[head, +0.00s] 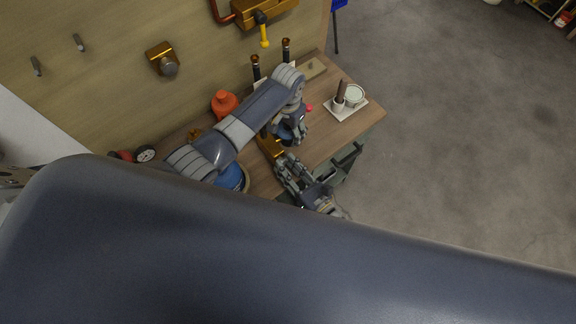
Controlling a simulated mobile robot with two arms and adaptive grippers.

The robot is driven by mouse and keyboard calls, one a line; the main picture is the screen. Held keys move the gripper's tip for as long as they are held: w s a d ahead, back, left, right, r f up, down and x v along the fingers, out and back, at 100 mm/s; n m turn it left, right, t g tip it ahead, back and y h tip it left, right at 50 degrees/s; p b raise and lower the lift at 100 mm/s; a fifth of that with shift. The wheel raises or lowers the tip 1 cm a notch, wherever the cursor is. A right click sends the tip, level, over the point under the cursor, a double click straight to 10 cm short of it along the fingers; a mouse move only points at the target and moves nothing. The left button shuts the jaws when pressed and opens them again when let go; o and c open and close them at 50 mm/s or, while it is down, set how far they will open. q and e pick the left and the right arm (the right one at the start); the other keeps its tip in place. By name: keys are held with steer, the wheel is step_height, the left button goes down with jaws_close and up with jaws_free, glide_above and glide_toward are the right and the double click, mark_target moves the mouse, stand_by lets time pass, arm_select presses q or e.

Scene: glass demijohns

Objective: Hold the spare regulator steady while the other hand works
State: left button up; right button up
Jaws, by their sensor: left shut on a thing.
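My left gripper (286,137) is above the wooden bench, its arm reaching in from the left. It is shut on a brass-coloured piece (270,146), which I take to be the spare regulator. Only part of this piece shows beside and below the fingers, and the grip itself is mostly hidden. My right gripper (283,164) is just below it in the picture, near the bench's front edge, with its fingers pointing up toward the piece. I cannot tell if the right fingers are apart or closed, or if they touch the piece.
The wooden bench (352,125) holds a white tray (334,112) with a white tub (354,95), an orange bottle (224,103), dark bottles (256,70) and a red-and-black item with a round dial (145,153). A blue object (232,177) is partly hidden by my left arm. Floor to the right is clear.

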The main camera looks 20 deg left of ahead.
steer(key=shift+m, duration=1.6)
steer(key=o, duration=1)
steer(key=shift+o, duration=0.2)
steer(key=shift+f, duration=0.1)
